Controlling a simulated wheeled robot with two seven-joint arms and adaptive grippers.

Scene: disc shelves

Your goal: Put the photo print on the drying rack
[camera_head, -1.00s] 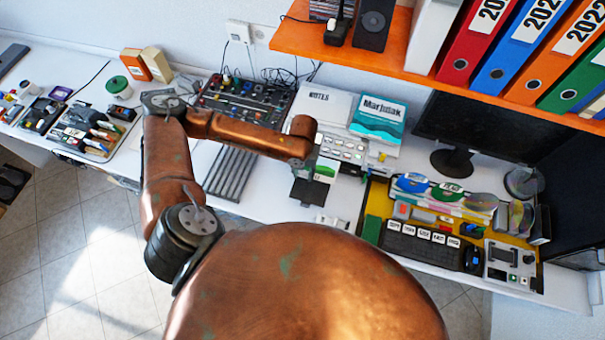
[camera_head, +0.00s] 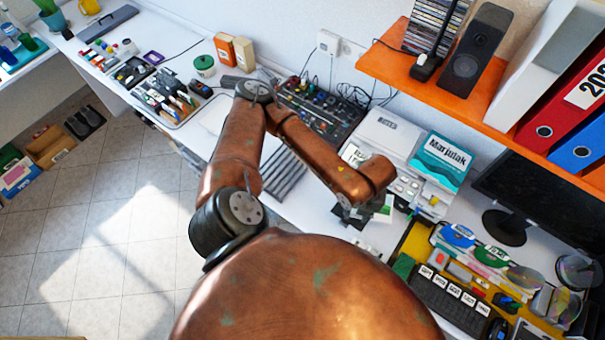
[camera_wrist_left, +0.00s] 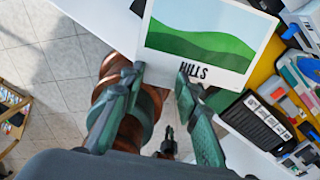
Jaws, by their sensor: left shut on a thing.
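The photo print (camera_wrist_left: 200,42), a white-bordered card with green hills and the word HILLS, is held in my left gripper (camera_wrist_left: 160,78). The teal fingers stand at either side of its lower part in the left wrist view. In the head view my left gripper (camera_head: 352,214) is over the desk in front of the white printer, with a small part of the print (camera_head: 384,209) showing beside it. A grey slatted rack (camera_head: 284,173), seemingly the drying rack, lies on the desk left of the gripper, partly hidden by my arm.
A white printer (camera_head: 384,140) and a mixer panel (camera_head: 322,110) stand behind the arm. An orange shelf (camera_head: 400,70) overhangs the back.

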